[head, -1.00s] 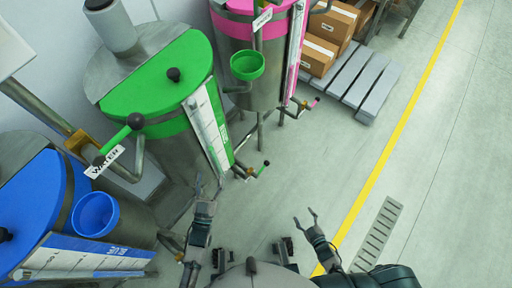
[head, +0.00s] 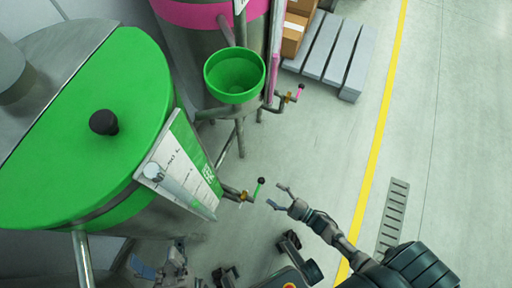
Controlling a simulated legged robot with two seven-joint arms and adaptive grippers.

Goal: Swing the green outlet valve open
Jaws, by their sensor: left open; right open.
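The green outlet valve (head: 244,195) sticks out low from the front of the green-lidded drum (head: 85,140). It has a brass-coloured body and a short green lever (head: 257,191) with a black knob, standing up at a slight tilt. My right gripper (head: 276,196) is open and empty, just right of the lever, its fingers pointing left toward it. A small gap shows between them. My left gripper (head: 177,248) is open, low in the picture below the drum's front, apart from the valve and partly unclear against the dark parts there.
A pink-banded drum (head: 210,14) stands behind, with its own pink-handled valve (head: 290,96). A grey pallet (head: 335,50) with boxes (head: 295,30) stands at the back.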

